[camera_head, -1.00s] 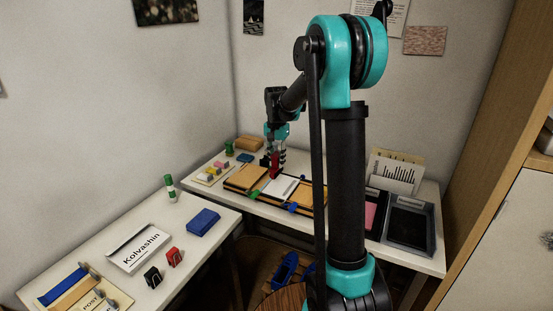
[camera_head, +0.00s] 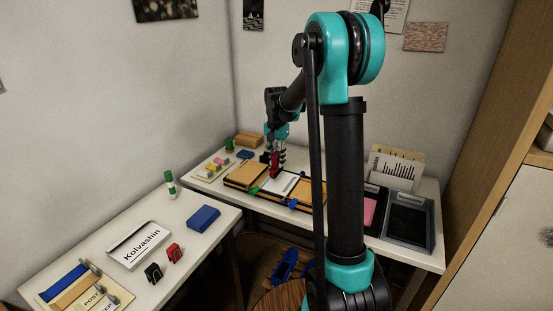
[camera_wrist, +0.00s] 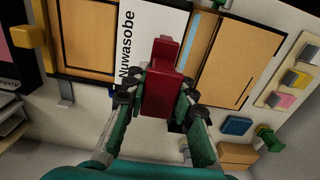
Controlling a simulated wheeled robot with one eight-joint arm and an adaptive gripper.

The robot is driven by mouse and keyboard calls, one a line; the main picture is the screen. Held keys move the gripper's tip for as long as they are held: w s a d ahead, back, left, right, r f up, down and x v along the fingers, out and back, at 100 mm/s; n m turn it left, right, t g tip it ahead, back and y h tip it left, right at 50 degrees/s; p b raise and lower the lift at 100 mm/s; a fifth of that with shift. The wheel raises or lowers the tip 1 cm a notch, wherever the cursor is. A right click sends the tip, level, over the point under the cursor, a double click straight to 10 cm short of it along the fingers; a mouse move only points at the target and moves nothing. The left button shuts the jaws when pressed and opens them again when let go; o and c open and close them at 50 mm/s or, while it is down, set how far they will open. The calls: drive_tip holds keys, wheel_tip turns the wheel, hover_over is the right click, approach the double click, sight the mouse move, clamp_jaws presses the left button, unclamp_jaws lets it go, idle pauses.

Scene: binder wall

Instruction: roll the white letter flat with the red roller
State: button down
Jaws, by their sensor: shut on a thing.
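The white letter (camera_wrist: 150,32), printed "Nuwasobe", lies between tan panels on the far table. In the head view the letter (camera_head: 279,184) is partly covered by my gripper and the roller. My gripper (camera_wrist: 158,95) is shut on the red roller (camera_wrist: 161,78), one finger on each side. In the head view my gripper (camera_head: 275,157) points down with the red roller (camera_head: 275,170) at the letter's far edge. The roller's end overlaps the letter in the wrist view. I cannot tell whether it touches the paper.
Tan panels (camera_head: 246,174) flank the letter, with blue and green clips near it. Small coloured blocks (camera_head: 212,166) stand to the left, a dark tray (camera_head: 408,220) to the right. The near table holds a "Kolvashin" card (camera_head: 139,246) and a blue box (camera_head: 203,218).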

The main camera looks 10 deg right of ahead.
sight(277, 166)
drive_tip(key=shift+f, duration=1.5)
drive_tip(key=shift+s+d, duration=0.1)
drive_tip(key=shift+s+d, duration=0.6)
drive_tip(key=shift+d, duration=0.2)
drive_tip(key=shift+d, duration=0.1)
drive_tip(key=shift+s+d+f, duration=0.1)
drive_tip(key=shift+s+d, duration=0.6)
drive_tip(key=shift+d, duration=0.1)
drive_tip(key=shift+w+a, duration=0.7)
drive_tip(key=shift+a, duration=0.25)
drive_tip(key=shift+w+a, duration=0.1)
